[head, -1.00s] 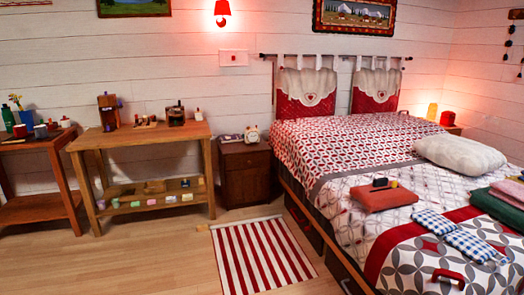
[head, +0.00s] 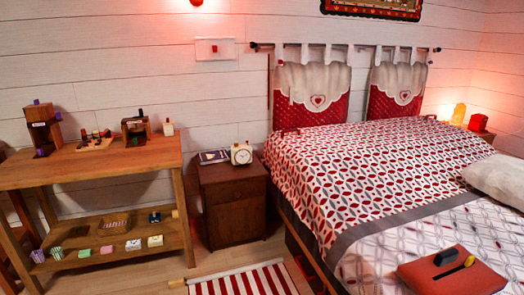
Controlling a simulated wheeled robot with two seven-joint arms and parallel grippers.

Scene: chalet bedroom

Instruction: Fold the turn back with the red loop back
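The bed cover has a red-and-white patterned section (head: 370,165) with a grey band (head: 405,215) along its near edge. It lies flat over the far part of the bed, up to the headboard. A small red thing, possibly a loop, shows at its far edge near the headboard (head: 430,118); it is too small to tell for sure. Nearer, a paler patterned part of the cover (head: 385,250) shows. Neither gripper is in view.
A red cushion or folded cloth (head: 450,275) with small dark and yellow items lies on the near bed. A white pillow (head: 500,178) lies at the right. A nightstand (head: 235,210) with a clock, a wooden shelf table (head: 85,170) and a striped rug (head: 245,282) stand left of the bed.

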